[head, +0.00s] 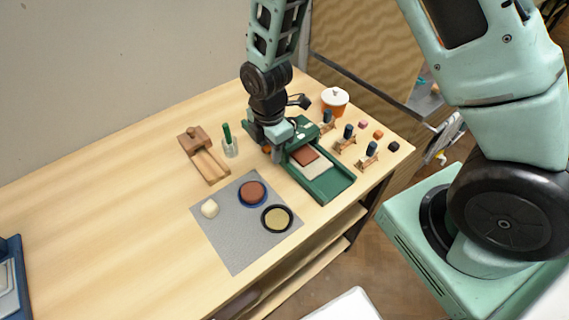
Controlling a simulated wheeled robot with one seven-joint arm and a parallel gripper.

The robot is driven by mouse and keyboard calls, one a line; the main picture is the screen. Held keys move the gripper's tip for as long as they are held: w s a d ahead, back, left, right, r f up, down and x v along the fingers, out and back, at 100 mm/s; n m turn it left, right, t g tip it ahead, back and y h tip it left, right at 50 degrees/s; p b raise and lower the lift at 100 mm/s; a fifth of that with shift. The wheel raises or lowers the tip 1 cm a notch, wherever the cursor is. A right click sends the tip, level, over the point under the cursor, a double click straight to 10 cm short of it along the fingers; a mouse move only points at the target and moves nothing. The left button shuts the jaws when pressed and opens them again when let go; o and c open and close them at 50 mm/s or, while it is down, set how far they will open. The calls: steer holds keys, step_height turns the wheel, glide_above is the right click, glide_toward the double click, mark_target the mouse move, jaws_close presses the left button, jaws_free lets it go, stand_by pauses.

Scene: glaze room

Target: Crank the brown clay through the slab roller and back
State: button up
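The green slab roller (325,186) stands on the wooden table, its bed running toward the front edge. A flat slab of brown clay (304,155) lies on a pale sheet (317,171) on that bed, near the roller end. My gripper (272,153) points down at the left side of the roller. A small orange knob (266,149) shows right beside the fingers; whether they touch or hold it cannot be told. My arm hides part of the roller frame and probably the crank.
A grey mat (233,251) holds a cream lump (209,208), a blue dish (252,194) with reddish-brown content and a black dish (277,218). A wooden press (204,156) and a green-handled tool in a cup (229,146) stand left; a white-lidded orange pot (335,99) and several small stands are right.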

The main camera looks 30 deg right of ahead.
steer(key=shift+s+d+f+b, duration=0.1)
steer(key=shift+s+f+b, duration=0.15)
steer(key=shift+s, duration=0.4)
steer(key=shift+s+d+f+b, duration=0.15)
steer(key=shift+s+f, duration=0.1)
steer(key=shift+s, duration=0.35)
steer(key=shift+s+d+f+b, duration=0.15)
steer(key=shift+s+f+b, duration=0.65)
steer(key=shift+s+f, duration=0.15)
steer(key=shift+w, duration=0.1)
steer(key=shift+w+r, duration=0.1)
steer(key=shift+w, duration=0.25)
step_height(320, 180, up, 7)
steer(key=p, duration=0.6)
